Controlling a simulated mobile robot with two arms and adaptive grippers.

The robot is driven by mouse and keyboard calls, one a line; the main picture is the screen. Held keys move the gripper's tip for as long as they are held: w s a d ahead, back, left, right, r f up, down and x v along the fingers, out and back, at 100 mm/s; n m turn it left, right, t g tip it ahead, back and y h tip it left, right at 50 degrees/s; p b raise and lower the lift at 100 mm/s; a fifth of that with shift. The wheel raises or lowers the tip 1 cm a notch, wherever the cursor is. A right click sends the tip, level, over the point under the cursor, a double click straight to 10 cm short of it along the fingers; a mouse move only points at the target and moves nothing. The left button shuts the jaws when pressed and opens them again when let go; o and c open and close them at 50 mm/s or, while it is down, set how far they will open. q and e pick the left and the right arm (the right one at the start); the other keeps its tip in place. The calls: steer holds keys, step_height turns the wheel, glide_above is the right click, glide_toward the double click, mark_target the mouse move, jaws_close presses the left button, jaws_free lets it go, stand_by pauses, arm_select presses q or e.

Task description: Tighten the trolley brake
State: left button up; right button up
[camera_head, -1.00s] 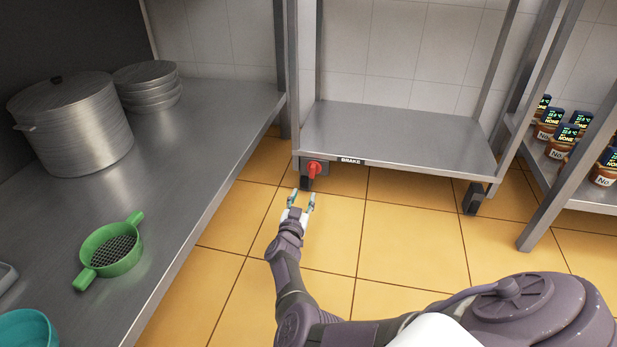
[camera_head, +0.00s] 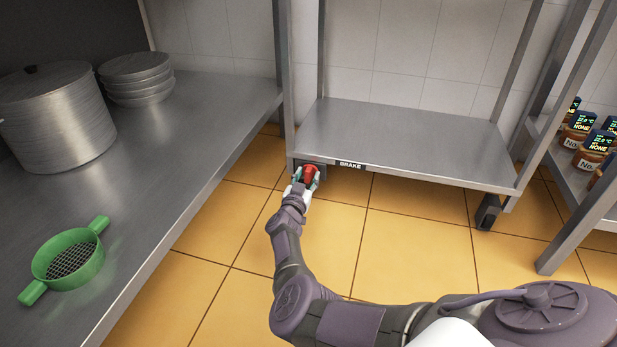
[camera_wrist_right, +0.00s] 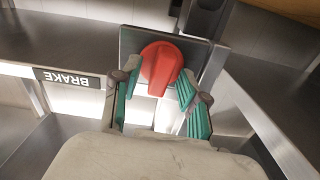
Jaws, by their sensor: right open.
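The steel trolley (camera_head: 415,140) stands against the tiled wall, with a black BRAKE label (camera_head: 351,165) on its lower shelf edge. The red brake knob (camera_head: 310,171) sits at the left front corner of that shelf; in the right wrist view the knob (camera_wrist_right: 161,66) is on a square grey plate, its handle pointing toward my gripper. My right gripper (camera_head: 305,180) is at the knob. In the wrist view the open teal fingers (camera_wrist_right: 155,92) lie either side of the knob's handle, with gaps visible. My left gripper is not in view.
A steel counter (camera_head: 190,165) on the left holds a large pot (camera_head: 55,120), stacked plates (camera_head: 137,80) and a green strainer (camera_head: 68,260). A shelf on the right holds several jars (camera_head: 588,145). A caster (camera_head: 487,212) is under the trolley's right end. The tiled floor in front is clear.

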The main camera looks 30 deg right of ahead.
jaws_close()
steer(key=shift+m, duration=0.3)
steer(key=m, duration=0.2)
steer(key=shift+s+m, duration=0.1)
steer(key=shift+m, duration=0.2)
steer(key=m, duration=0.4)
steer(key=shift+d+f+m, duration=0.1)
steer(key=shift+d+m, duration=0.05)
steer(key=shift+m, duration=0.15)
steer(key=m, duration=0.4)
steer(key=shift+s, duration=0.1)
steer(key=shift+f+m, duration=0.2)
steer(key=shift+m, duration=2.1)
